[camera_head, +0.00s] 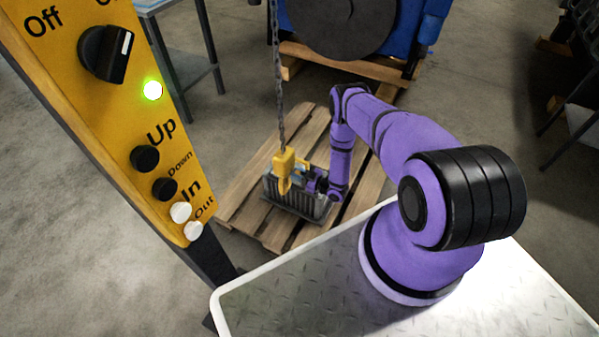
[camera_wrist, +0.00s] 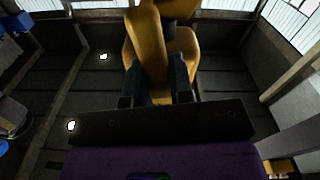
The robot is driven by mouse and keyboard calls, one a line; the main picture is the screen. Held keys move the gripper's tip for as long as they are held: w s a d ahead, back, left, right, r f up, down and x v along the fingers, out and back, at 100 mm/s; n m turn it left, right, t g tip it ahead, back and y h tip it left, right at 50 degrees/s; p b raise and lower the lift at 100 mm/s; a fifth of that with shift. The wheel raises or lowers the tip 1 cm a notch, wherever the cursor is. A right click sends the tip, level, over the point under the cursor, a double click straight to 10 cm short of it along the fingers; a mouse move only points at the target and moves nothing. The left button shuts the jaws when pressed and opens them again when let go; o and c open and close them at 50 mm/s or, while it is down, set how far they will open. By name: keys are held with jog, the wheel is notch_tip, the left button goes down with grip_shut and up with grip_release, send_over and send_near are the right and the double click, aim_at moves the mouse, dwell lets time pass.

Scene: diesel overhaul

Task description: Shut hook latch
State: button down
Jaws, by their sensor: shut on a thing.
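The yellow hook (camera_head: 286,163) hangs upright from a chain above a grey finned part on a pallet. It fills the upper middle of the wrist view (camera_wrist: 186,52). A long yellow piece, seemingly the hook latch (camera_wrist: 148,45), stands in front of the hook body there. My gripper (camera_wrist: 159,78) is shut on this piece, with one dark finger on each side of it. In the head view my gripper (camera_head: 312,181) is small, just right of the hook. Whether the latch touches the hook tip cannot be told.
The grey finned part (camera_head: 318,209) lies below the hook on a wooden pallet (camera_head: 252,204). The chain (camera_head: 276,75) rises from the hook. A yellow control panel (camera_head: 120,90) with a lit green lamp stands at left. A blue machine (camera_head: 405,38) is behind. Floor is clear at lower left.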

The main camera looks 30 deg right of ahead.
jog(key=shift+s+a+f+n, duration=0.2)
jog(key=shift+s+a+n, duration=0.1)
jog(key=shift+n, duration=0.65)
jog(key=shift+s+a+f+n, duration=0.2)
jog(key=shift+a+n, duration=0.15)
jog(key=shift+n, duration=0.55)
jog(key=shift+s+a+f+n, duration=0.2)
jog(key=shift+a+n, duration=0.1)
jog(key=shift+n, duration=0.65)
jog(key=c, duration=1)
grip_release()
jog(key=shift+s, duration=0.1)
jog(key=v, duration=1)
jog(key=shift+s, duration=0.3)
jog(key=shift+d, duration=0.15)
